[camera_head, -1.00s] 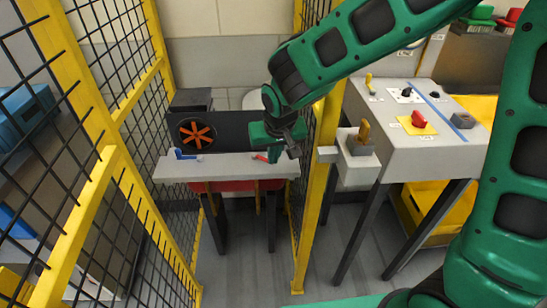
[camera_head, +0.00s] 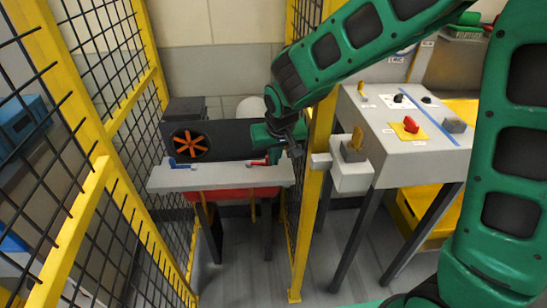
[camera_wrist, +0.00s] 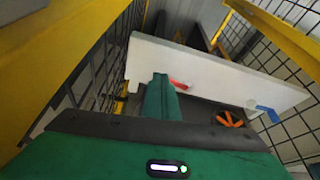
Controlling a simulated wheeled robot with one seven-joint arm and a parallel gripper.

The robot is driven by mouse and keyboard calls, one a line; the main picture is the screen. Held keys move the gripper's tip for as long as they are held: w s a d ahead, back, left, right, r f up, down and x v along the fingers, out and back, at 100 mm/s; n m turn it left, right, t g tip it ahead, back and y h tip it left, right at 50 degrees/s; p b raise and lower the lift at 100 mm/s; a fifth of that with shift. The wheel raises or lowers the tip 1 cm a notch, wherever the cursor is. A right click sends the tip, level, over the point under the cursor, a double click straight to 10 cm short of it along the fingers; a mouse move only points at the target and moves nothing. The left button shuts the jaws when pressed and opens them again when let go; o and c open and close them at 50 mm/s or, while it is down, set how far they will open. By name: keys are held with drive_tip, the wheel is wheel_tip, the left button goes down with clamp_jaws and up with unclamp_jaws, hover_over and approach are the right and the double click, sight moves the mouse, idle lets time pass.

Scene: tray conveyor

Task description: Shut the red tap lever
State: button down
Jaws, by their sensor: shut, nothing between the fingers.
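The red tap lever (camera_head: 258,162) is on the light grey ledge, near its right end. It also shows in the wrist view (camera_wrist: 179,85), just right of my fingers. My gripper (camera_head: 275,156) is shut and empty, pointing down at the ledge beside the lever's right side. In the wrist view my green fingers (camera_wrist: 160,90) are together and close to the lever. I cannot tell whether they touch it. The arm and fingers partly cover the lever's surroundings, and its exact angle is hard to read at this size.
A blue lever (camera_head: 180,164) sits on the left of the ledge (camera_head: 220,178). An orange handwheel (camera_head: 190,144) is on the dark panel behind. A yellow mesh fence (camera_head: 105,150) stands left, and a yellow post (camera_head: 312,210) stands close right. A grey control table (camera_head: 420,150) is farther right.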

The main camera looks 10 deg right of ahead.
drive_tip(key=shift+s+a, duration=0.35)
drive_tip(key=shift+a, duration=0.15)
drive_tip(key=shift+s+a+r+m+h, duration=0.55)
drive_tip(key=shift+s+r+m, duration=0.55)
drive_tip(key=shift+s+r, duration=2.75)
drive_tip(key=w+f, duration=0.3)
drive_tip(key=f, duration=0.1)
drive_tip(key=w+f, duration=0.3)
drive_tip(key=w, duration=0.1)
drive_tip(key=shift+d+f, duration=0.2)
drive_tip(key=shift+f, duration=0.2)
drive_tip(key=shift+w, duration=0.7)
